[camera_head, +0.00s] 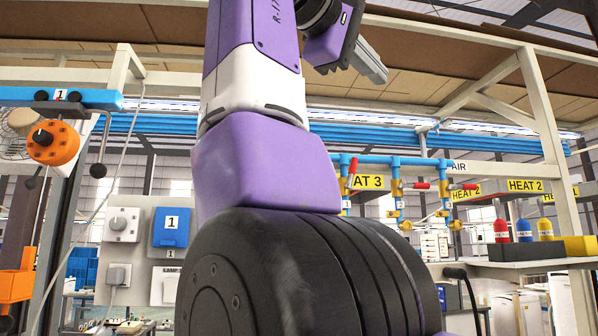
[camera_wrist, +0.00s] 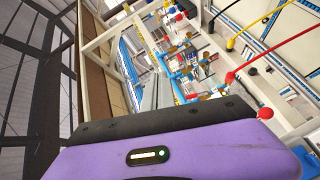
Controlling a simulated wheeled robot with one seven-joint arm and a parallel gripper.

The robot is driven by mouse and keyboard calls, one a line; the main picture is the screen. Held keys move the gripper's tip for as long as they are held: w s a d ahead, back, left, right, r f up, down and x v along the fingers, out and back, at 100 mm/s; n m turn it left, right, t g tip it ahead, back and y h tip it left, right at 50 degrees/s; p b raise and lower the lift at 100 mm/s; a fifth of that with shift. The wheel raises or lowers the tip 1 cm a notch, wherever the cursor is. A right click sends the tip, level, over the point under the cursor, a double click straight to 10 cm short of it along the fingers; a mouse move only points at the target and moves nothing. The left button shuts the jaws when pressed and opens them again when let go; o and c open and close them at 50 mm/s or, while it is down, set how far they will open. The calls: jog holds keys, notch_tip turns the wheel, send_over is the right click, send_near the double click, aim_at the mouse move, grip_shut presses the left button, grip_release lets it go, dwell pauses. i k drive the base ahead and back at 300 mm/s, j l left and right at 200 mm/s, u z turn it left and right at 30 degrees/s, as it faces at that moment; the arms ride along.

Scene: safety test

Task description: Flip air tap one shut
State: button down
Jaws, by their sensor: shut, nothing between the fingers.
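The air taps are a row of blue pipes with yellow valve bodies and red-tipped levers in the head view, right of my arm. The leftmost tap (camera_head: 343,186) has a lever standing near upright along its pipe, with a small white tag below that looks like a 1. The middle tap (camera_head: 396,189) has its lever sideways. Blue and yellow tap pipework (camera_wrist: 187,72) also shows in the wrist view. My gripper (camera_head: 372,64) is shut and empty, high above and apart from the taps.
A shelf (camera_head: 515,269) at right carries red, blue and yellow bottles. A frame post (camera_head: 552,150) stands beside it. A blue switch box (camera_head: 171,227) marked 1 and an orange knob (camera_head: 52,142) are at left. My arm hides the middle.

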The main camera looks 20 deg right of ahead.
aim_at(353, 171)
jog(key=i, duration=1)
